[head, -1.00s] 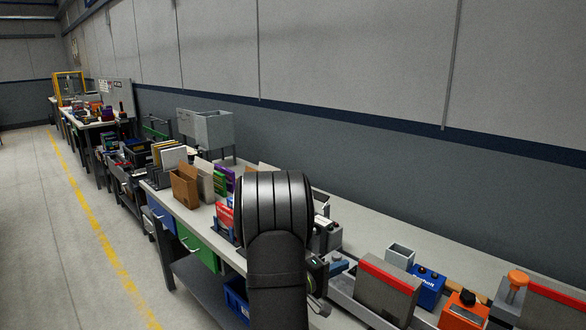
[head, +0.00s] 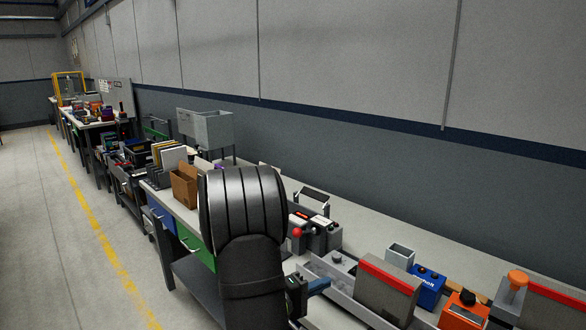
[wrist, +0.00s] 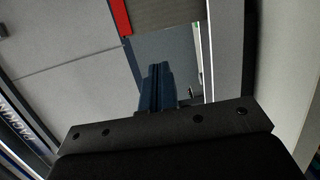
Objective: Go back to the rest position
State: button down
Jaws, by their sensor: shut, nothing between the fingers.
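My gripper (wrist: 158,72) shows in the wrist view as two dark blue fingers lying side by side, shut with nothing between them. Beyond the fingertips is a grey surface, with a red strip at the top; I cannot tell how far off it is. In the head view my black, ribbed arm stands in front of the long workbench (head: 400,215). The blue fingers of my gripper (head: 319,285) stick out to the right of the arm, low over the bench's near side. The arm hides part of the bench and its items.
Right of my arm are grey boxes with red edges (head: 388,276), a blue box (head: 428,287) and an orange box (head: 465,308). Behind stand dark devices (head: 322,233). A cardboard holder (head: 184,186) stands left. The back of the bench is clear; the wall rises behind.

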jog(key=x, duration=0.9)
jog(key=w+a, duration=1.1)
jog(key=w, duration=0.1)
jog(key=shift+a, duration=0.35)
jog(key=w+v, duration=0.1)
jog(key=v, duration=0.9)
jog(key=s+d+r+m+g+y, duration=0.1)
jog(key=s+d+r+g+y, duration=0.2)
jog(key=d, duration=0.8)
jog(key=shift+s+r+m+g, duration=0.3)
jog(key=shift+s+r+g, duration=0.95)
jog(key=shift+r+g, duration=1.2)
jog(key=shift+f, duration=0.1)
